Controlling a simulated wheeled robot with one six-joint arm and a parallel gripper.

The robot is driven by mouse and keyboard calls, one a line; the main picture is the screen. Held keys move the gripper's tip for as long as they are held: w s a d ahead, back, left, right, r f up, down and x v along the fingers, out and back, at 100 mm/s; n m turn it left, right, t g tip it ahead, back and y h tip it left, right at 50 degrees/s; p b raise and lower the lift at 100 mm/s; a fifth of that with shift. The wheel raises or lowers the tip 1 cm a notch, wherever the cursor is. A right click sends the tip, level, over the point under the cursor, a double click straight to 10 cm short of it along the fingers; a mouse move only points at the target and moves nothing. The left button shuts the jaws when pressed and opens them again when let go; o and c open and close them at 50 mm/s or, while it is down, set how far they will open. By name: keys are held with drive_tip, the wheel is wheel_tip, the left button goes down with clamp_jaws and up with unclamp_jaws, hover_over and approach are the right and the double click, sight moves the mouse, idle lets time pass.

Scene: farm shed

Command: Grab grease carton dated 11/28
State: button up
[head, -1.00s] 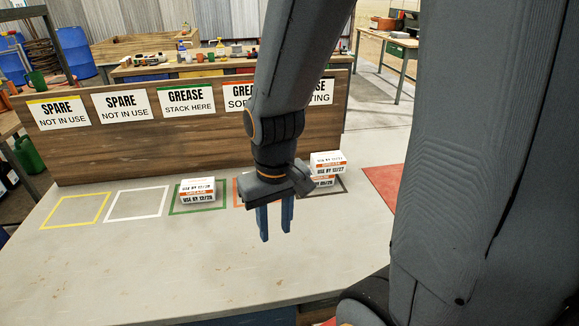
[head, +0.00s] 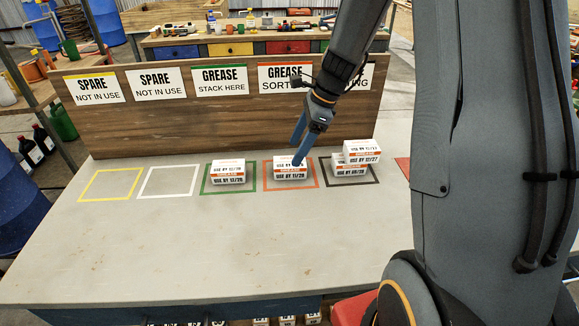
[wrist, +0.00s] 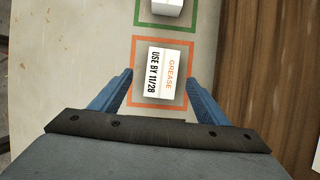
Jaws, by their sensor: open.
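The grease carton dated 11/28 (head: 290,171) is white with an orange band and sits inside the orange square on the table. In the wrist view the carton (wrist: 162,74) reads "USE BY 11/28" and lies between my gripper's blue fingers. My gripper (head: 299,148) is open, above the carton and pointing down at it. In the wrist view the fingers (wrist: 158,88) stand on either side of the carton with gaps. I cannot tell how far above it they are.
A carton reading 12/28 (head: 228,173) sits in the green square to the left. Stacked cartons (head: 360,152) stand in the dark square to the right. A wooden board with signs (head: 220,120) rises behind. Yellow and white squares (head: 168,181) are empty.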

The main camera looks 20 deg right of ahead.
sight(290, 161)
drive_tip(key=shift+x, duration=0.9)
drive_tip(key=shift+d+p+x, duration=0.15)
drive_tip(key=shift+p+x, duration=0.3)
drive_tip(key=shift+x, duration=0.85)
drive_tip(key=shift+d+p+x, duration=0.1)
drive_tip(key=shift+p+x, duration=0.35)
drive_tip(key=shift+x, duration=0.9)
drive_tip(key=shift+w+f, duration=0.1)
drive_tip(key=shift+f, duration=0.15)
drive_tip(key=c, duration=1.2)
drive_tip(key=shift+r, duration=0.1)
